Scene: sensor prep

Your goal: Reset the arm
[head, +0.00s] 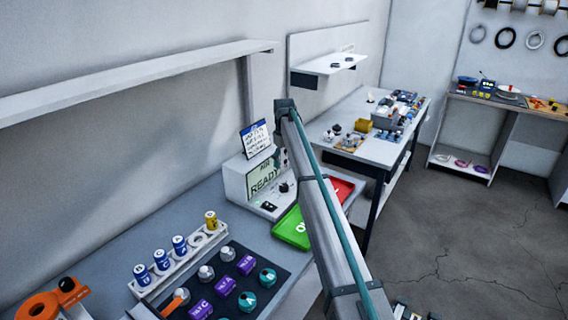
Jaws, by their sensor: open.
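My arm reaches up from the bottom edge over the bench, its far joint near the wall shelf's end. What looks like part of my gripper (414,313) shows at the bottom edge, right of the arm. It is open, over the floor side and away from the bench objects. Most of it is cut off by the frame, and I see nothing held in the part that shows.
The near bench (120,238) carries a battery rack (180,262), a dark tray (177,308) of cells and a tester (235,178) reading READY. A wall shelf (130,76) overhangs. The floor (470,240) right is clear.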

